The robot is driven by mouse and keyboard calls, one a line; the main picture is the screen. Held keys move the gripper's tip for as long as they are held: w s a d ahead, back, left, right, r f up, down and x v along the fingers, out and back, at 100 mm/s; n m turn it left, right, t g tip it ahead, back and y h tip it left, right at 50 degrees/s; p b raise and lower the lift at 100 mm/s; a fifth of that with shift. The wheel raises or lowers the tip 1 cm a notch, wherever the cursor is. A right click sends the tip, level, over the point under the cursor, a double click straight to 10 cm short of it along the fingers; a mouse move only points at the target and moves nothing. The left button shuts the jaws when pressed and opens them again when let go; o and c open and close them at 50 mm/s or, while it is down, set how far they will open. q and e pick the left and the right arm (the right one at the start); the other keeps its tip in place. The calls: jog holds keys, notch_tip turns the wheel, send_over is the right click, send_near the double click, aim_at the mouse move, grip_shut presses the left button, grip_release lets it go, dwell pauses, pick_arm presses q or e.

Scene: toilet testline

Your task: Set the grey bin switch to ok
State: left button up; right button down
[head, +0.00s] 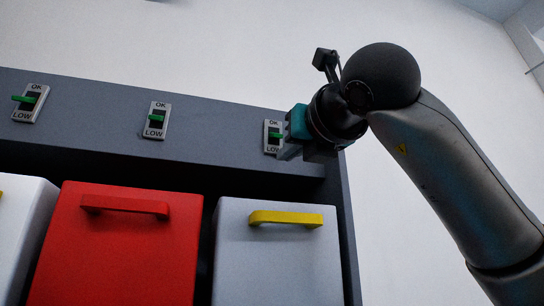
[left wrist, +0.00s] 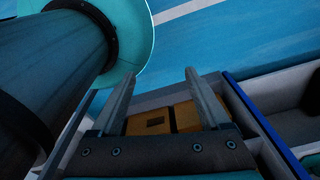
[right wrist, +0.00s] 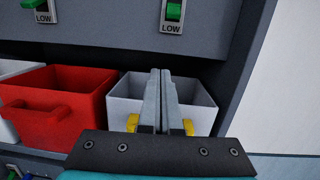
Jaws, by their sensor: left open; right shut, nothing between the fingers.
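The grey bin (head: 275,265) with a yellow handle (head: 287,218) is at the right end of the row. Its switch (head: 267,138), with a green lever, OK above and LOW below, is on the panel over it. In the right wrist view the lever (right wrist: 174,11) shows above the LOW label, with the OK end out of frame; I cannot tell its setting. My right gripper (head: 284,152) is shut and empty close to the switch; contact is unclear. In the right wrist view its fingertips (right wrist: 160,72) appear below the switch. My left gripper (left wrist: 161,70) is open and empty, away from the panel.
A red bin (head: 115,245) stands left of the grey one, with a white bin (head: 22,235) beyond. Two more switches (head: 155,120) (head: 30,103) sit along the panel. The left wrist view shows a compartment with brown boxes (left wrist: 150,122). Open wall lies right of the cabinet.

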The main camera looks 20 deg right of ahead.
aim_at(273, 165)
jog(key=shift+m+h, duration=0.3)
jog(key=shift+h, duration=0.3)
jog(key=w+r+p, duration=0.1)
jog(key=w, duration=0.2)
jog(key=w+r+p, duration=0.1)
jog(key=w+p, duration=0.1)
jog(key=w, duration=0.1)
jog(key=w+p, duration=0.1)
jog(key=w, duration=0.2)
jog(key=shift+w+d+r, duration=0.15)
jog(key=shift+d+r, duration=0.25)
jog(key=r, duration=0.1)
jog(key=s+r+p, duration=0.1)
jog(key=p, duration=0.1)
jog(key=shift+s+r, duration=0.25)
jog(key=shift+r, duration=0.15)
jog(key=shift+s+r, duration=0.15)
jog(key=shift+r, duration=0.1)
pick_arm(q)
notch_tip(273, 165, up, 6)
jog(key=shift+s, duration=0.15)
pick_arm(e)
jog(key=shift+d, duration=0.1)
